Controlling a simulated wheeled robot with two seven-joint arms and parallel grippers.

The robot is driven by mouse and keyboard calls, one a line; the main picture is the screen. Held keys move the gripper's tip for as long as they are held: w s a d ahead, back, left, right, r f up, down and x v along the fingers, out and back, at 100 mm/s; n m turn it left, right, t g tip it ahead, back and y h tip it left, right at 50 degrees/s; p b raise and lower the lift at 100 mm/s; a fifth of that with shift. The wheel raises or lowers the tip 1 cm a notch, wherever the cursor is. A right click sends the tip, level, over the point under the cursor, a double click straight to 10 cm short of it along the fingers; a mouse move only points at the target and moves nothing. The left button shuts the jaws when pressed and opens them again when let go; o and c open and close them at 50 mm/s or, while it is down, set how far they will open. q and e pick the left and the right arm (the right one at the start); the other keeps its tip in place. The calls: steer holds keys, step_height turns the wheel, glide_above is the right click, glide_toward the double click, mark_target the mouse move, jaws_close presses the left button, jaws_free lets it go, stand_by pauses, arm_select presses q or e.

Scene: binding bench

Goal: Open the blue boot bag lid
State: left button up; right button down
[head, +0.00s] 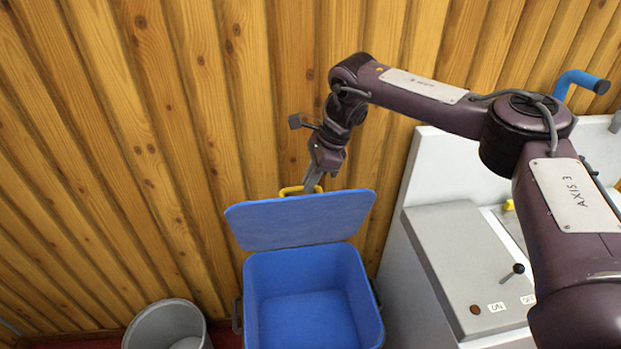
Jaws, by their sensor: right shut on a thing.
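The blue boot bag (305,298) stands on the floor against the wooden wall, and its inside looks empty. Its blue lid (300,221) is raised and tilted up at the back, so the opening shows. A yellow handle (292,191) sticks up at the lid's far edge. My right gripper (312,186) is at that edge, shut on the yellow handle; the fingertips are partly hidden behind the lid. My left gripper is out of view.
A grey bin (167,326) stands left of the bag. A white machine (467,265) with a grey top and a small black lever stands close on the right. The wooden wall (150,150) rises right behind the lid.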

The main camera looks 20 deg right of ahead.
steer(key=c, duration=1.5)
jaws_free()
steer(key=shift+o, duration=0.2)
steer(key=v, duration=0.8)
steer(key=shift+b, duration=0.3)
